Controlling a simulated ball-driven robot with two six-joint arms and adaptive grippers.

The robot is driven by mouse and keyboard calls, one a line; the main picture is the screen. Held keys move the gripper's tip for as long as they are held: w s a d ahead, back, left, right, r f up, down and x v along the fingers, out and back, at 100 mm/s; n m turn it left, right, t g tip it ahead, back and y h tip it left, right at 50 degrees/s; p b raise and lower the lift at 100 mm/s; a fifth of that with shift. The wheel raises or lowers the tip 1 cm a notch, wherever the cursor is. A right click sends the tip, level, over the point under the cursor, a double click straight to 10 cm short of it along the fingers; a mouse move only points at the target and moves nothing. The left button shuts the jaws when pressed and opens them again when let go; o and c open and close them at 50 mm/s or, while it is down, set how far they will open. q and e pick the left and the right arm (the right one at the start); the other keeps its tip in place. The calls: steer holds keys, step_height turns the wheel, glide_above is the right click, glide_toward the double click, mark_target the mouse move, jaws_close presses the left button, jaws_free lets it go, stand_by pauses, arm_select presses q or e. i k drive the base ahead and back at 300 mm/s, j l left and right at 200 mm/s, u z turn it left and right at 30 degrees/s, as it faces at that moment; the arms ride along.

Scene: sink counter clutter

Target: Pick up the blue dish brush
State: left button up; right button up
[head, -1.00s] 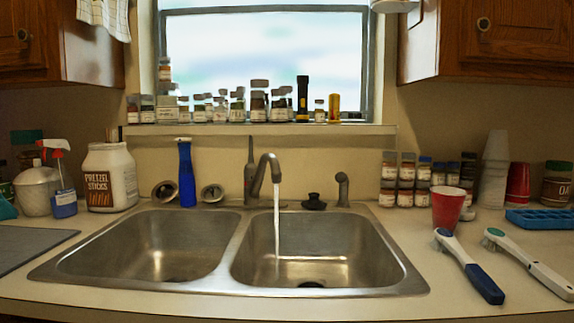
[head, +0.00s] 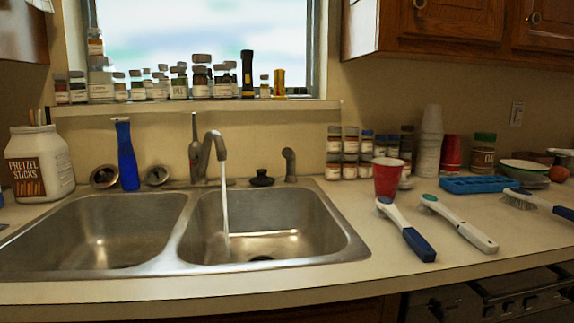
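A dish brush with a blue handle end, white neck and blue-grey head (head: 418,243) lies on the counter right of the sink, its handle toward the front. Another brush, white with a teal head (head: 466,230), lies just right of it. A third brush with a blue handle (head: 548,208) and grey bristles lies at the far right, its handle cut off by the picture edge. A blue upright object (head: 127,158) stands behind the left basin; I cannot tell what it is. Neither of my grippers is in view.
A red cup (head: 388,178) stands just behind the first brush head. A blue tray (head: 478,185), stacked white cups (head: 430,145) and spice jars (head: 350,155) stand behind. Water runs from the faucet (head: 213,145) into the right basin. The front right counter is clear.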

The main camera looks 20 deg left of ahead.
mark_target(385, 207)
steer(key=i+l+u, duration=0.1)
steer(key=u, duration=0.2)
steer(key=l+u, duration=0.35)
steer(key=i+l+u, duration=0.25)
steer(key=l, duration=0.75)
steer(key=l+u, duration=0.25)
steer(key=l, duration=0.75)
